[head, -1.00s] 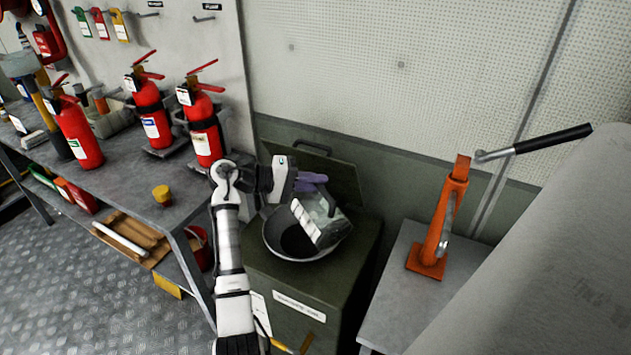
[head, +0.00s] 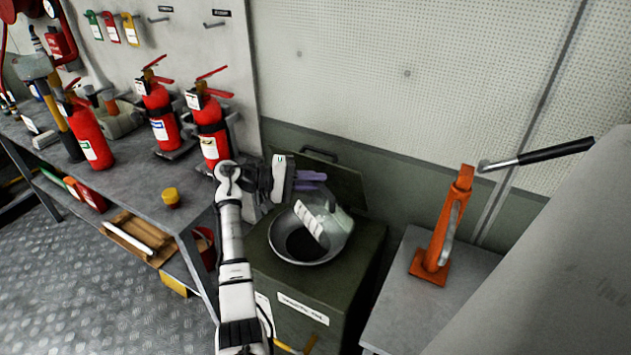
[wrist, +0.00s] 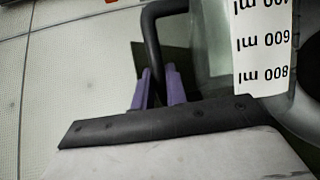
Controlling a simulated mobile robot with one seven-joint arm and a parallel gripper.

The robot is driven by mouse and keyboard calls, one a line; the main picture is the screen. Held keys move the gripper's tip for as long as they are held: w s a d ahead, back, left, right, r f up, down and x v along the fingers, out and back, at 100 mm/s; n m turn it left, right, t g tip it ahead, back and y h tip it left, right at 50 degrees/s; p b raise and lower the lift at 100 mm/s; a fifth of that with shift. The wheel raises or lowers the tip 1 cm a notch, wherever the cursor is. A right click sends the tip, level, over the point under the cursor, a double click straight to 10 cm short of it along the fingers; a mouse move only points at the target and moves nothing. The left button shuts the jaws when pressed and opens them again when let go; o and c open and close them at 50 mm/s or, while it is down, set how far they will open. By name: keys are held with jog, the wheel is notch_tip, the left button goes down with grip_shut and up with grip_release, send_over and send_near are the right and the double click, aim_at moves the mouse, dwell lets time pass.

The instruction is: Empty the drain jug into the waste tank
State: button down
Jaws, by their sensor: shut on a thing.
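The drain jug (head: 325,220) is a clear jug with a white scale strip. It is tilted over the round grey funnel bowl of the waste tank, and its mouth cannot be made out. My gripper (head: 318,180) is shut on the jug's dark handle. In the wrist view the purple fingers (wrist: 158,88) close around the handle, and the scale (wrist: 262,45) reads upside down. The waste tank (head: 350,272) is a dark green box with its lid raised at the back. The funnel bowl (head: 284,247) has a dark opening. I cannot tell whether liquid is in the jug.
A workbench at left holds red fire extinguishers (head: 212,140) and a small yellow-capped pot (head: 171,198). An orange lever stand (head: 436,235) is on a grey table (head: 395,300) at right. A large grey surface (head: 560,270) fills the lower right.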

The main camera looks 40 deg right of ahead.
jog(key=shift+w+d+r+n+g+h, duration=0.1)
jog(key=shift+w+r+n+g+h, duration=0.1)
jog(key=shift+w+n, duration=0.45)
jog(key=shift+w+d+r+n+g+h, duration=0.1)
jog(key=shift+w+n+g, duration=0.15)
jog(key=shift+w, duration=1)
dwell(2.3)
